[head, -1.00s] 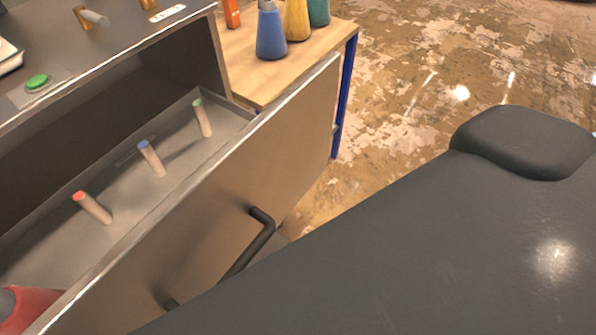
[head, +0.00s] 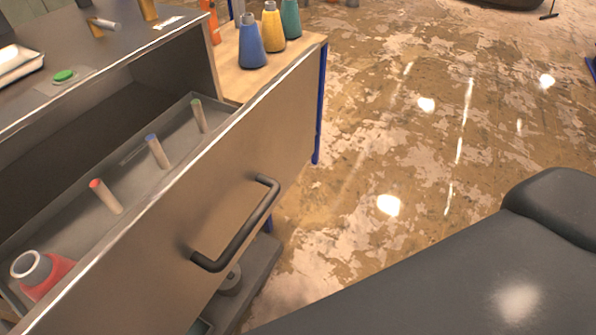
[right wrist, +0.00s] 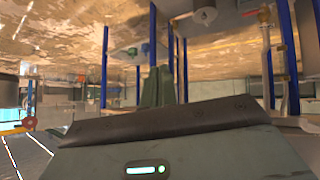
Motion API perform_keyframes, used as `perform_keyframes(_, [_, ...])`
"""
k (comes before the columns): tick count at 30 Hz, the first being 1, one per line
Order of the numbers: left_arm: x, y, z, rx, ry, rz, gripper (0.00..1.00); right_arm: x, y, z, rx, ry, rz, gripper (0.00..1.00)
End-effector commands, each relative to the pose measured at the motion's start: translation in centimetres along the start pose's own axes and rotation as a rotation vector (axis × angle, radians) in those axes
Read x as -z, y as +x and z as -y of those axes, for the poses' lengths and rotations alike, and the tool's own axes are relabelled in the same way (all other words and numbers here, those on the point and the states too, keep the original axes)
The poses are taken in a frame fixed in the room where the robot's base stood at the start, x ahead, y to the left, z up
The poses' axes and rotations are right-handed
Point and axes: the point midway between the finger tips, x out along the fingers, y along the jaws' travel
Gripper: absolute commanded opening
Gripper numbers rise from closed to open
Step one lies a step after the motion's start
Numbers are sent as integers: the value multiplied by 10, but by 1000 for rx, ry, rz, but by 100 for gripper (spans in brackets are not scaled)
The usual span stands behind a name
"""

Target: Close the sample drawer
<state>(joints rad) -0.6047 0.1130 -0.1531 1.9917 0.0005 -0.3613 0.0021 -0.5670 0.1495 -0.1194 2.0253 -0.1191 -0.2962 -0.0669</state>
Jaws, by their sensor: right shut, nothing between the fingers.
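The sample drawer (head: 215,175) stands open in the head view, its front panel well out from the dark chamber opening. Its black bar handle (head: 240,228) is in plain view with nothing touching it. Inside the drawer stand three tubes with red, blue and green caps and a red flask (head: 50,278) with a pale rim. My right gripper (right wrist: 157,85) shows in the right wrist view, its two fingers together and empty. The drawer cannot be made out in that view. My left gripper is not in view.
A green button (head: 64,76) sits on the chamber top. A wooden table (head: 232,82) with blue, yellow and teal flasks stands just behind the drawer's far end. A dark ledge (head: 250,285) lies below the drawer. My dark arm link fills the lower right.

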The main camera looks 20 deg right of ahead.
Motion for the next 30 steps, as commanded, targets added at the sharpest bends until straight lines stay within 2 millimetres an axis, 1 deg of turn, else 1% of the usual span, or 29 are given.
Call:
perform_keyframes(1, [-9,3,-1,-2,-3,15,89,13,7,-19,-38,-120,-53,0])
perform_keyframes(2, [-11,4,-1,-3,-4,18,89,23,9,-30,-64,-196,-87,0])
perform_keyframes(3, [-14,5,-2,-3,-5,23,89,39,11,-44,-102,-305,-137,0])
perform_keyframes(5, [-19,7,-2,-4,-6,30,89,65,13,-65,-164,-476,-212,0])
perform_keyframes(6, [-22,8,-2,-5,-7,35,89,84,13,-78,-209,-598,-262,0])
perform_keyframes(8, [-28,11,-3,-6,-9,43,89,113,11,-95,-284,-798,-340,0])
perform_keyframes(9, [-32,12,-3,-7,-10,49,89,134,8,-104,-339,-939,-392,0])
perform_keyframes(11, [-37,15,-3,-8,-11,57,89,164,2,-115,-426,-1156,-465,0])
perform_keyframes(12, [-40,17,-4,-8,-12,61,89,183,-3,-120,-486,-1303,-510,0])
perform_keyframes(13, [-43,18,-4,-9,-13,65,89,197,-7,-122,-533,-1413,-541,0])
perform_keyframes(14, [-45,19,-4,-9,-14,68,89,209,-11,-124,-580,-1524,-569,0])
perform_keyframes(15, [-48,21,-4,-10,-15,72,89,225,-16,-125,-645,-1673,-602,0])
perform_keyframes(17, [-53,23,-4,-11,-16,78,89,245,-25,-124,-743,-1894,-641,0])
perform_keyframes(18, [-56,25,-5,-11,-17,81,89,257,-30,-123,-807,-2035,-662,0])
perform_keyframes(21, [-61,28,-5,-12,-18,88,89,277,-39,-119,-952,-2353,-680,0])
perform_keyframes(24, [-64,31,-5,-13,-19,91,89,288,-45,-117,-1062,-2595,-670,0])
perform_keyframes(27, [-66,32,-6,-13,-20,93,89,294,-48,-116,-1132,-2751,-648,0])
perform_keyframes(30, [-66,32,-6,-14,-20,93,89,297,-49,-116,-1166,-2828,-633,0])
